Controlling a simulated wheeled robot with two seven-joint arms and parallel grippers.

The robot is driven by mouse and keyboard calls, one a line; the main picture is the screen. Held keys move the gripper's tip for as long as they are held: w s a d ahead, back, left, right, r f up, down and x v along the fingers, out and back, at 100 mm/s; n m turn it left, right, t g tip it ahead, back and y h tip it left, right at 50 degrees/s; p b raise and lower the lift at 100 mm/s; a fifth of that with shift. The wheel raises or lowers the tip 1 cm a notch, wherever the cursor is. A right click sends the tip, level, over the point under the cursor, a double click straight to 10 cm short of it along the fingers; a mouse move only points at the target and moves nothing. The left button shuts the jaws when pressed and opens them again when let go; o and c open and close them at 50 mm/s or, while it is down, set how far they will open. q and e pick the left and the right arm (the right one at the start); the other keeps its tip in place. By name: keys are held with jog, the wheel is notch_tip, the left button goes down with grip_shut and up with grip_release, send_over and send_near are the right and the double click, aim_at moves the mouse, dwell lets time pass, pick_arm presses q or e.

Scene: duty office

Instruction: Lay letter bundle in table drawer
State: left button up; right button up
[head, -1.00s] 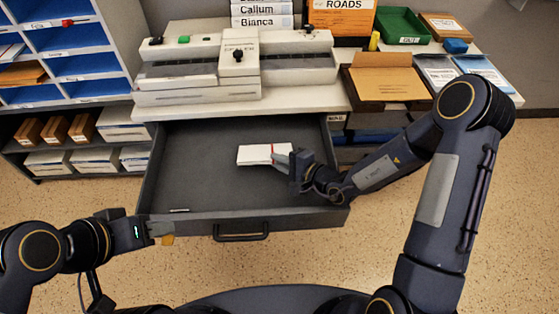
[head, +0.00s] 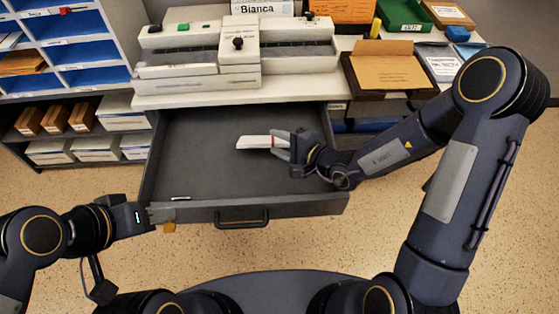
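My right gripper (head: 283,144) comes from the right and is shut on the bundle's right end. I cannot tell whether the bundle touches the drawer floor. The grey drawer is pulled well out, with a dark handle (head: 241,217) on its front. My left gripper (head: 160,214) is at the drawer's front left corner. Its finger gap is too small to make out.
A small white strip (head: 181,198) lies in the drawer's front left. A grey-white machine (head: 238,60) stands on the table (head: 200,100) above the drawer. A brown box (head: 390,75) and green tray (head: 403,18) are to its right. Blue-lined shelves (head: 70,50) stand left.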

jog(key=s+r, duration=0.7)
jog(key=s, duration=0.5)
jog(key=shift+s+a+r, duration=0.15)
jog(key=shift+a+r, duration=0.25)
